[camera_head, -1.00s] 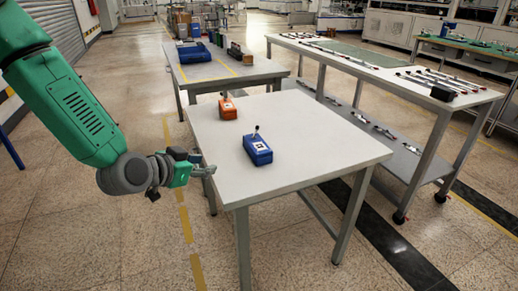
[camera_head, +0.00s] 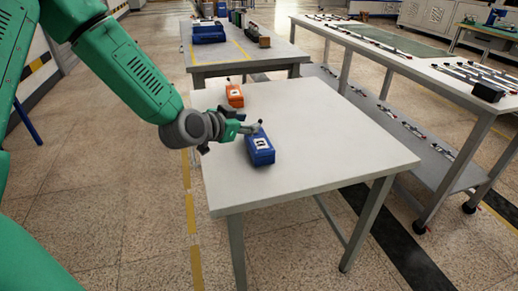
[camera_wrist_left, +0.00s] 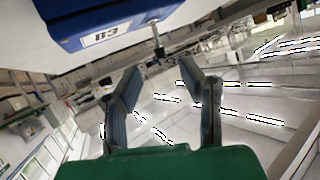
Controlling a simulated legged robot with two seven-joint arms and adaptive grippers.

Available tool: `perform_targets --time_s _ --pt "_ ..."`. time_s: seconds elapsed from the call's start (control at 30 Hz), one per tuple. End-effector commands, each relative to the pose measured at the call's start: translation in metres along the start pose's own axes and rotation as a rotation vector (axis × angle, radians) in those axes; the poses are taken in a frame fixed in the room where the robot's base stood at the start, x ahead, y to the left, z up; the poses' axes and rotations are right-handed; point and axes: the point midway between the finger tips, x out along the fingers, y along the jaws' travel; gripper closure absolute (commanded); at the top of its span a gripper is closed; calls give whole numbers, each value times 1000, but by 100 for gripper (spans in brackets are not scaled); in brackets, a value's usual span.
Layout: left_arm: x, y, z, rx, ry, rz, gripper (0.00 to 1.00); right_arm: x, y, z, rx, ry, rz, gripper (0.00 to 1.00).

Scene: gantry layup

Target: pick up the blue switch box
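The blue switch box (camera_head: 261,152) stands on the white table (camera_head: 310,160), with a white label and a small lever on top. It also shows at the upper left of the left wrist view (camera_wrist_left: 75,22), partly cut off by the frame edge. My left gripper (camera_head: 254,128) is over the table, close by the box's top near the lever. In the left wrist view its two fingers (camera_wrist_left: 160,75) are spread with nothing between them, and the lever's dark tip lies just beyond them. Whether a finger touches the box I cannot tell. My right gripper is not in view.
An orange switch box (camera_head: 235,96) stands behind the blue one on the same table. A rear table (camera_head: 240,68) holds a blue bin (camera_head: 208,32). A long bench (camera_head: 400,65) with rods and a lower shelf stands at right. The table's front and right areas are clear.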

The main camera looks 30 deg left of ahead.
Motion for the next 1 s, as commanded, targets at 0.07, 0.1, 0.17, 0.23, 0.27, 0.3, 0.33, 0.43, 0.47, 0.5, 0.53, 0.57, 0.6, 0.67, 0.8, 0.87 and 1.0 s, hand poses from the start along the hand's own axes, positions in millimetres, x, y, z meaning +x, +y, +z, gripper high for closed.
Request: perform_targets --time_s 0.07,0.1,0.17,0.23,0.27,0.3,0.33,0.43,0.47,0.5,0.53,0.57,0.6,0.67,0.8,0.87,1.0 --pt "9 1 1 2 1 -1 65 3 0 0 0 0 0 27" --pt "11 1 0 2 1 0 65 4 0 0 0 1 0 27" --pt "14 1 -1 2 1 1 65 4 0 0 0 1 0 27" --pt "19 1 1 1 1 0 65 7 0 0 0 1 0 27" --pt "23 0 2 1 1 0 65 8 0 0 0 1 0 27" --pt "29 0 4 1 1 -1 65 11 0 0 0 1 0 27" --pt "34 -1 5 0 2 -1 65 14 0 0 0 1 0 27" --pt "50 -2 8 -1 1 0 65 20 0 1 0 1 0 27" --pt "54 -2 8 0 0 0 65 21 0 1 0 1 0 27" --pt "58 -3 8 0 0 0 65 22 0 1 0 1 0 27" --pt "61 -3 7 0 1 0 65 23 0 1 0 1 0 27" --pt "63 -2 6 0 1 0 65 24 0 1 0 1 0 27" --pt "64 -2 6 0 1 1 65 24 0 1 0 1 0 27" --pt "66 -2 5 0 1 2 65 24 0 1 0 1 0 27" --pt "65 -2 4 1 1 1 65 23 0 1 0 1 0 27" --pt "65 -2 4 1 1 1 72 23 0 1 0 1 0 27" --pt "65 -2 4 1 1 1 100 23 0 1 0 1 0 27"
